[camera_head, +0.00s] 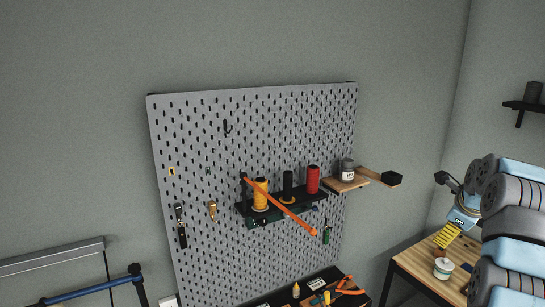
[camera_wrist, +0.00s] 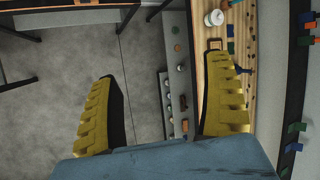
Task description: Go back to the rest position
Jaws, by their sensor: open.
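My gripper (camera_head: 447,236) shows at the right in the head view, with yellow ribbed fingers on a blue wrist. It is in front of or above a wooden table (camera_head: 409,265); the exact height cannot be told. In the wrist view my gripper (camera_wrist: 162,68) has its two yellow fingers wide apart. Nothing is held between them. Below them are a grey floor, a grey strip with several round knobs, and a wooden surface (camera_wrist: 206,75). My arm fills the right edge of the head view.
A grey pegboard (camera_head: 250,140) on the wall carries tools, spools and small shelves. A white round item (camera_head: 443,268) stands on the table close below my gripper. A black wall shelf (camera_head: 522,106) is at the far right. A blue rail (camera_head: 90,291) is at lower left.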

